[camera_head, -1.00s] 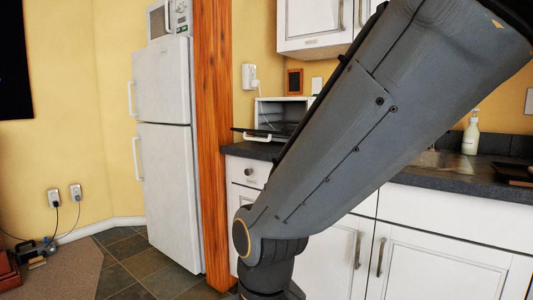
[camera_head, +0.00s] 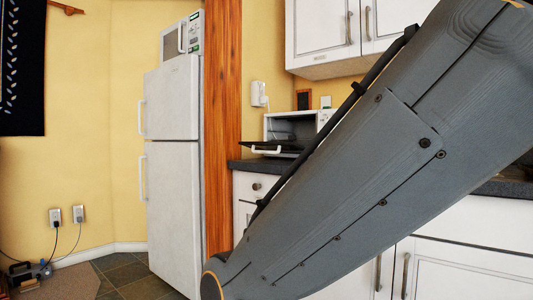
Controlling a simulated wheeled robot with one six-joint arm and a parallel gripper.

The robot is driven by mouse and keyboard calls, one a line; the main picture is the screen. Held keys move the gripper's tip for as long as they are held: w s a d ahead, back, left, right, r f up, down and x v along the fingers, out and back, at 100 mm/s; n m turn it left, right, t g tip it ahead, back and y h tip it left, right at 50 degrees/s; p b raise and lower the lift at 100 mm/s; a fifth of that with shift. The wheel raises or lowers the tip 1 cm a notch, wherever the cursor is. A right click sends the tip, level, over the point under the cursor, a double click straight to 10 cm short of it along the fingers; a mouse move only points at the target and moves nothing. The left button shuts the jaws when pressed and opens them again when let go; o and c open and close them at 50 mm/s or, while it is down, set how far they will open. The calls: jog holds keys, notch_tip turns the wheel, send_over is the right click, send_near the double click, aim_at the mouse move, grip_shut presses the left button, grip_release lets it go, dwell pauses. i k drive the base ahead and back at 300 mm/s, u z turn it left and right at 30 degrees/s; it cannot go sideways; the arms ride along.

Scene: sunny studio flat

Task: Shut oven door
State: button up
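A small white countertop oven (camera_head: 318,118) stands on the dark counter, just right of the wooden post. Its door (camera_head: 272,149) is folded down and open, with a white handle at its front edge. The dark inside of the oven shows above the door. My grey arm crosses the picture from upper right to lower left, in front of the counter, and hides part of the oven's right and lower side. My gripper is outside the picture.
A white fridge (camera_head: 174,170) with a microwave (camera_head: 181,37) on top stands left of the wooden post (camera_head: 222,120). White cabinets (camera_head: 322,34) hang above the counter (camera_head: 242,165). Tiled floor (camera_head: 130,280) lies open at the lower left.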

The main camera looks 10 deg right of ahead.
aim_at(275, 148)
jog(key=z, duration=0.1)
jog(key=i, duration=1.65)
jog(key=u, duration=0.4)
